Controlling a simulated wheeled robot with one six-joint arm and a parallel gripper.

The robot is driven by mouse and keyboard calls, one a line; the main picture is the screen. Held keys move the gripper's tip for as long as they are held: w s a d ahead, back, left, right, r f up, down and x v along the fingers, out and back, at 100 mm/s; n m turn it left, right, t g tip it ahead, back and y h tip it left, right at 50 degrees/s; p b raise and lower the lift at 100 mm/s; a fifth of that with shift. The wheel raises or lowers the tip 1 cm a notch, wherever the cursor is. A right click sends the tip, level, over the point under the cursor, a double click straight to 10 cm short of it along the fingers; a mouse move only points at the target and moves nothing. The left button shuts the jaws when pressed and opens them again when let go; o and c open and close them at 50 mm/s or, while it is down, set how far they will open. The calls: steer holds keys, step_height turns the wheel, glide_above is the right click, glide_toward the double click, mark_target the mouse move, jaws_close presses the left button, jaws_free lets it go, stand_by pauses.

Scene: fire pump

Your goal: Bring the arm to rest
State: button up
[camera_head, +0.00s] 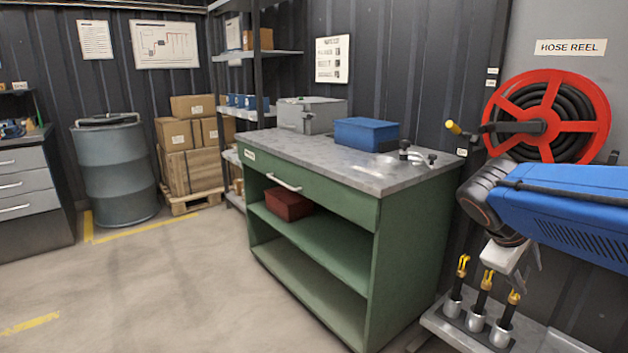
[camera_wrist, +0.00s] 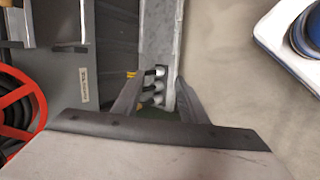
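My arm (camera_head: 565,205), with a blue link and a dark wrist joint, reaches in from the right in the head view. My gripper (camera_head: 517,275) hangs from the wrist, pointing down above a grey bench with several yellow-tipped nozzles in holders (camera_head: 480,305). In the wrist view my gripper (camera_wrist: 160,77) has its two fingers apart with nothing held between them. The holders (camera_wrist: 158,88) show beyond and between the fingertips, apart from them. Part of the gripper is hard to make out against the wall in the head view.
A red hose reel (camera_head: 548,115) is on the wall behind my arm. A green workbench (camera_head: 400,240) stands left of it, with a blue box (camera_head: 366,134) and a grey case (camera_head: 312,115) on top. A drum (camera_head: 118,170) stands farther left. The floor in front is clear.

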steer(key=s+a+f+m+t+y, duration=0.2)
steer(key=s+a+f+m+y, duration=0.3)
steer(key=s+a, duration=0.7)
steer(key=shift+a+f+m+y, duration=0.4)
steer(key=shift+a+f+y, duration=0.7)
steer(key=shift+f, duration=1.1)
steer(key=shift+d, duration=0.15)
